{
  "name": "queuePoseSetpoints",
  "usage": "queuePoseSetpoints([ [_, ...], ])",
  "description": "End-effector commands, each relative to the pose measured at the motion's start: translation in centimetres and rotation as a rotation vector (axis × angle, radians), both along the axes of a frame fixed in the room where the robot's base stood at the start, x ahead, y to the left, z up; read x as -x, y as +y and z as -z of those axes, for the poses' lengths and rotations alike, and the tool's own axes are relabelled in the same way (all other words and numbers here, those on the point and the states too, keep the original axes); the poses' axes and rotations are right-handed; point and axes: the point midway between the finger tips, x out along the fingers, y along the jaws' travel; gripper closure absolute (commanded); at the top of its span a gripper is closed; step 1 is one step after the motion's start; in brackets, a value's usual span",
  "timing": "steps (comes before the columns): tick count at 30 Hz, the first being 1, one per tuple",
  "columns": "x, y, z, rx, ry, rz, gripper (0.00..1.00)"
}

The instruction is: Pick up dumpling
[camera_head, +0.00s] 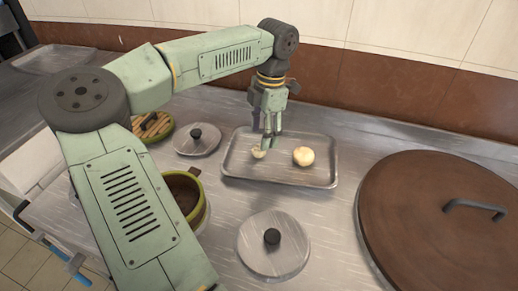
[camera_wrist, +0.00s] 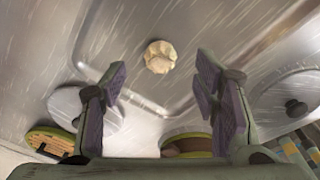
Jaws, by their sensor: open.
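A small pale dumpling (camera_head: 258,153) lies on the left part of a shallow metal tray (camera_head: 235,173). My gripper (camera_head: 270,145) is above the tray, pointing down, close to the dumpling and partly in front of it. In the wrist view the dumpling (camera_wrist: 160,56) is a pleated, cream-coloured lump, just beyond the gap between the fingertips of my gripper (camera_wrist: 160,78). The fingers are spread wide with nothing between them. A second pale, rounder piece (camera_head: 303,156) lies on the tray to the right of the dumpling.
Round metal lids with black knobs lie behind left (camera_head: 197,140) and in front (camera_head: 272,247) of the tray. A green-rimmed pot (camera_head: 186,192) stands at the left, partly behind my arm. A large brown lid (camera_head: 440,225) takes up the right. A tiled wall (camera_head: 400,35) is behind.

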Motion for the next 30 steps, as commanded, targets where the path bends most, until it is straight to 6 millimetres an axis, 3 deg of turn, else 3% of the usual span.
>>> queuePoseSetpoints([
  [10, 0.5, 0.7, 4.3, 0.001, 0.003, 0.001, 0.44],
  [17, 0.5, 0.7, 4.8, 0.000, -0.001, 0.000, 0.44],
  [30, 0.5, 0.7, 4.7, 0.001, 0.000, 0.000, 0.72],
])
